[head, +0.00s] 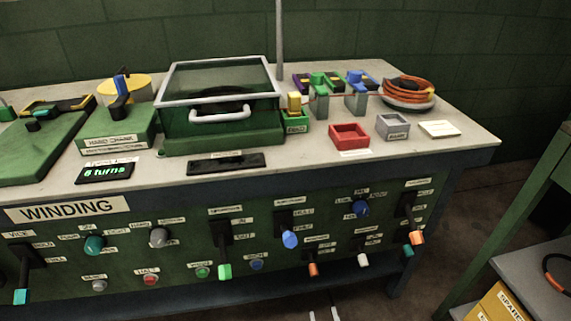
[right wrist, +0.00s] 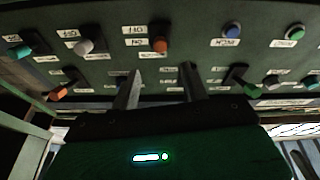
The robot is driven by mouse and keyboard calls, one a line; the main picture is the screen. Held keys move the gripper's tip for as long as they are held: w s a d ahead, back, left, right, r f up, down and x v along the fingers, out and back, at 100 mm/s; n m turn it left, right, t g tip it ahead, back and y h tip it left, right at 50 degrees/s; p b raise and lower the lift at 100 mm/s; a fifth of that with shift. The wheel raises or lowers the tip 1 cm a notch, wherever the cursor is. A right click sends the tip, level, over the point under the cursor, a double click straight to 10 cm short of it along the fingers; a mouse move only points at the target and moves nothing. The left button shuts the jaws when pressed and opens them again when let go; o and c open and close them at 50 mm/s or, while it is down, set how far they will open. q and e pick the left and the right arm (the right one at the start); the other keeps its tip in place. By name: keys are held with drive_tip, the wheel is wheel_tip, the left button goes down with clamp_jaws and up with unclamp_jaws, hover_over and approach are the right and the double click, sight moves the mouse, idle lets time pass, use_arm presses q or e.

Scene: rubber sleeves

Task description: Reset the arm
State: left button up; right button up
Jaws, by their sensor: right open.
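My right gripper (head: 325,315) shows only as two pale fingertips at the bottom edge of the head view. In the right wrist view my right gripper (right wrist: 160,85) has its two fingers apart, with nothing between them. It is below the front panel of the winding bench (head: 150,245), clear of the knobs as far as I can see. The panel (right wrist: 105,40) fills the upper part of the right wrist view. My left gripper is not in view.
The bench top holds a lidded green box (head: 220,105), a red tray (head: 349,136), a grey tray (head: 393,126) and an orange coil (head: 408,90). Levers such as the blue one (head: 290,239) and the orange one (head: 313,269) stick out of the panel. A shelf (head: 525,262) stands right.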

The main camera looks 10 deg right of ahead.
drive_tip(key=shift+r, duration=0.1)
